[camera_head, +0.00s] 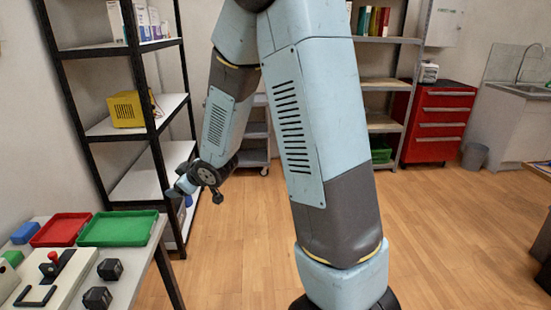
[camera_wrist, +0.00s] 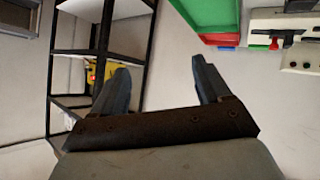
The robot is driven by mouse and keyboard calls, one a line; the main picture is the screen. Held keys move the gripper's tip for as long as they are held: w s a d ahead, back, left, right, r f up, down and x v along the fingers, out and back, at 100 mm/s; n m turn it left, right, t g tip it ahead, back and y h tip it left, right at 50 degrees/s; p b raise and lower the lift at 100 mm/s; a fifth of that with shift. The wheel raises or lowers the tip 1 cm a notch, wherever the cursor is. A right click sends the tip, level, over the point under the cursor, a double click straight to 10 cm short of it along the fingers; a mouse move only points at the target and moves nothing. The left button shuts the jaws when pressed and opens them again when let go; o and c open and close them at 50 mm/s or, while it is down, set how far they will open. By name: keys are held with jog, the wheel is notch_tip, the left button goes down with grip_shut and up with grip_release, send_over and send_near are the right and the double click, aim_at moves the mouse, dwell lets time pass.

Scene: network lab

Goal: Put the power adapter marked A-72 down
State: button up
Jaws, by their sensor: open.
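Two black blocks that look like power adapters sit on the table at lower left in the head view, one (camera_head: 110,269) beside the green tray and one (camera_head: 97,298) nearer the front. No A-72 marking is readable on either. My gripper (camera_wrist: 157,85) is open in the wrist view, with its two dark fingers wide apart and nothing between them. In the head view my wrist hangs beside the black shelf, above and right of the table; the fingertips are hard to make out.
A black-framed shelf (camera_head: 150,125) with a yellow box (camera_head: 126,109) stands behind. The floor (camera_head: 450,240) at right is clear.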

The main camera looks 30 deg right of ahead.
jog(key=s+d+r+m+g+h, duration=0.1)
jog(key=s+d+r+m+h, duration=0.4)
jog(key=s+d+r, duration=0.65)
jog(key=s+d+r+m+g, duration=0.1)
jog(key=s+d+r+m, duration=0.1)
jog(key=s, duration=0.7)
jog(key=s+d+r+m+g, duration=0.2)
jog(key=s+r, duration=0.3)
jog(key=s, duration=0.5)
jog(key=shift+s+d+r+m+h, duration=0.2)
jog(key=shift+s+m+h, duration=0.1)
jog(key=shift+m, duration=0.2)
